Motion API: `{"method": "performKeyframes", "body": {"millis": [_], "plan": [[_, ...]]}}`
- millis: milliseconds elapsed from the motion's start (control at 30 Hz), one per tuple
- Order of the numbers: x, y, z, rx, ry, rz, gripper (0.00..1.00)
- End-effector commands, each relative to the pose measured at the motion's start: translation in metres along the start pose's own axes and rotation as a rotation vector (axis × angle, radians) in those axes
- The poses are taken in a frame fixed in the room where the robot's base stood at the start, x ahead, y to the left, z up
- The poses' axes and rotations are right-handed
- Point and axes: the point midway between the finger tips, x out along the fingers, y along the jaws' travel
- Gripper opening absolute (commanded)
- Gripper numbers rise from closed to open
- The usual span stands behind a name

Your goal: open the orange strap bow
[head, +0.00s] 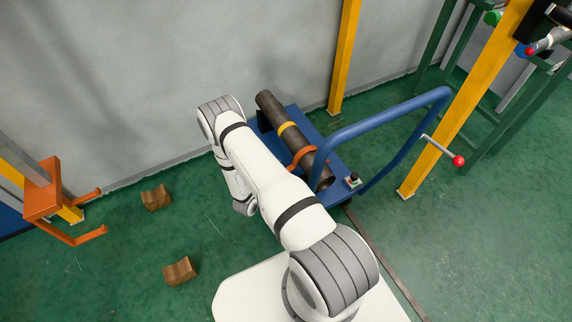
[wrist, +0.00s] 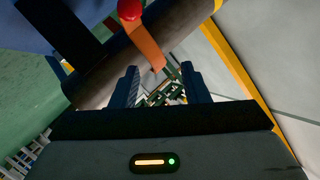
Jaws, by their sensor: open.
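The orange strap bow (head: 301,156) arches across a dark pipe (head: 266,103) on a blue cart in the head view. In the wrist view the orange strap bow (wrist: 146,44) runs across the pipe (wrist: 184,24), with a red knob (wrist: 129,10) at its upper end. Its lower end reaches past the pipe's edge. My gripper (wrist: 160,72) is open, and the strap's lower end shows between its two fingertips. I cannot tell whether they touch it. My arm hides the gripper in the head view.
A blue cart (head: 334,193) with a tall blue handle (head: 384,115) carries the pipe. A yellow band (head: 286,127) also crosses the pipe. Two brown blocks (head: 156,197) (head: 180,271) lie on the green floor. An orange bracket (head: 43,190) stands at left, and yellow posts (head: 345,52) stand behind.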

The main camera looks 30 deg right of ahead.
Motion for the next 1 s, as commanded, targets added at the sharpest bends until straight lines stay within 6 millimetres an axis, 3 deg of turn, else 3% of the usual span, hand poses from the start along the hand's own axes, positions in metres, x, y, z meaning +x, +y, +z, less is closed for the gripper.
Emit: {"method": "performKeyframes", "body": {"millis": [133,667,767,833,1000], "plan": [[-0.008,0.000,0.000,0.000,0.001,0.000,0.41],[-0.007,-0.003,-0.001,0.002,-0.004,0.001,0.41],[-0.007,-0.020,-0.004,0.009,-0.039,0.006,0.41],[-0.008,-0.042,-0.007,0.014,-0.090,0.014,0.41],[-0.018,-0.119,-0.023,0.007,-0.286,0.022,0.41]]}}
